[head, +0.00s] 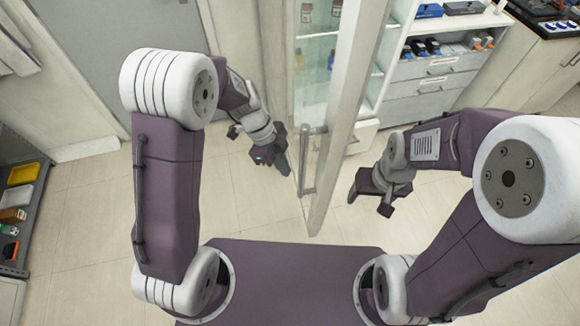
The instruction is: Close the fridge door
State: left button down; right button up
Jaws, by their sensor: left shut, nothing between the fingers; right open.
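The fridge door (345,95) stands open, seen nearly edge-on between my two arms. Its vertical handle (306,160) is on the left face, low down. Glass and shelves of the fridge (318,60) show behind and to the left of the door edge. My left gripper (284,166) is shut and empty, just left of the handle; I cannot tell whether it touches the door. My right gripper (368,204) is open and empty on the right side of the door, apart from it.
A dark shelf (38,215) with small boxes and trays is at the far left. The tiled floor (80,235) is clear around the door.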

pick_arm(q)
jog(key=shift+s+d, duration=0.25)
jog(key=shift+d, duration=0.25)
jog(key=shift+s+d, duration=0.2)
jog(key=shift+d, duration=0.25)
